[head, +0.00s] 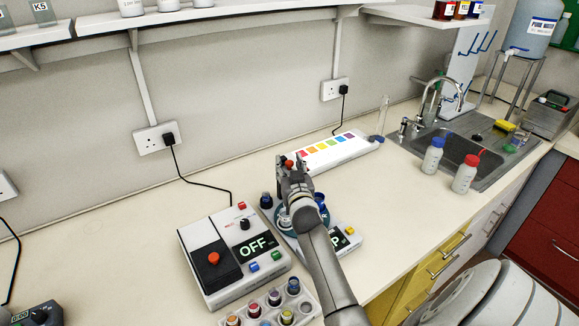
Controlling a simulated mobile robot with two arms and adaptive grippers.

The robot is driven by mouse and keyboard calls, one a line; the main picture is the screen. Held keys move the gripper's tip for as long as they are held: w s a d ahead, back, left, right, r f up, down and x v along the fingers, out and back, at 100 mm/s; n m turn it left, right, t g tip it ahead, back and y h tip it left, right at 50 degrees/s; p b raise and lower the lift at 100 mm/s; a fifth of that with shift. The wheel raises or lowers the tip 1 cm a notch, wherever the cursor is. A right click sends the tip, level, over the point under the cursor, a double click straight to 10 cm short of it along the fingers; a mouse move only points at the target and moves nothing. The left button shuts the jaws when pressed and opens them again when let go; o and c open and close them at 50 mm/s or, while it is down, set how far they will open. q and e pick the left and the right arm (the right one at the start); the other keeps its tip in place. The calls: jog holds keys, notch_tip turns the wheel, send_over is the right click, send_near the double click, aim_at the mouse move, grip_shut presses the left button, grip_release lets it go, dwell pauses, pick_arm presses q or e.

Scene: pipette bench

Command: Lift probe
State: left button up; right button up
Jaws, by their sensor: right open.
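My right gripper (290,166) is open, above the stirrer-like device (347,240) whose display is partly covered by my arm. A small orange-red tip (289,163) shows at the fingertips. I cannot tell whether it is the probe's top or lies behind the fingers, nor whether they touch it. No other probe can be made out with certainty; the gripper and arm hide the area below. My left gripper is not in view.
A box reading OFF (232,258) stands left of my arm, with a rack of capped vials (311,302) in front. A colour-strip device (335,155) lies behind. Blue-capped (432,158) and red-capped (465,177) bottles stand by the sink (490,150). The counter between arm and bottles is clear.

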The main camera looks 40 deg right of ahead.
jog(key=shift+s+f, duration=0.15)
jog(key=shift+s, duration=0.25)
jog(key=v, duration=1.1)
jog(key=shift+a, duration=0.2)
